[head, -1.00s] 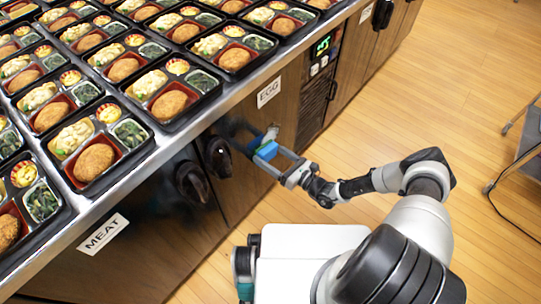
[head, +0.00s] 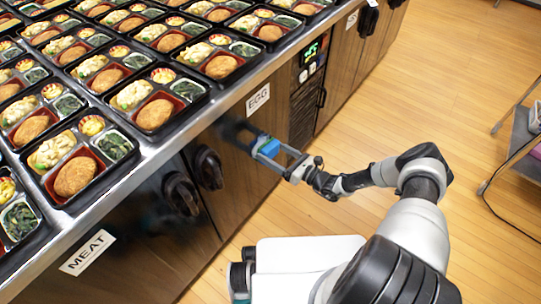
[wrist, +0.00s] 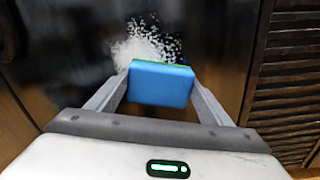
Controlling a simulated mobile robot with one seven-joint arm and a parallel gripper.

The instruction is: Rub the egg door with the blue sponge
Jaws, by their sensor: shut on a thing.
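The egg door (head: 232,190) is the brown wooden door below the EGG label (head: 258,99). It has a dark smear and, in the wrist view, a white foamy patch (wrist: 140,48) on its dark surface (wrist: 75,60). My gripper (head: 268,149) is shut on the blue sponge (head: 268,146), which has a green far face. The sponge also shows in the wrist view (wrist: 160,84), between the two fingers, just below the foam. It is held up close against the door; I cannot tell whether it touches.
The counter above holds rows of bento trays (head: 160,98). The meat door (head: 135,235) with its MEAT label is at lower left. Dark handles (head: 208,167) stick out left of the sponge. A vented panel (wrist: 290,90) is at right. Wooden floor is open at right, with a cart (head: 520,150) beyond.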

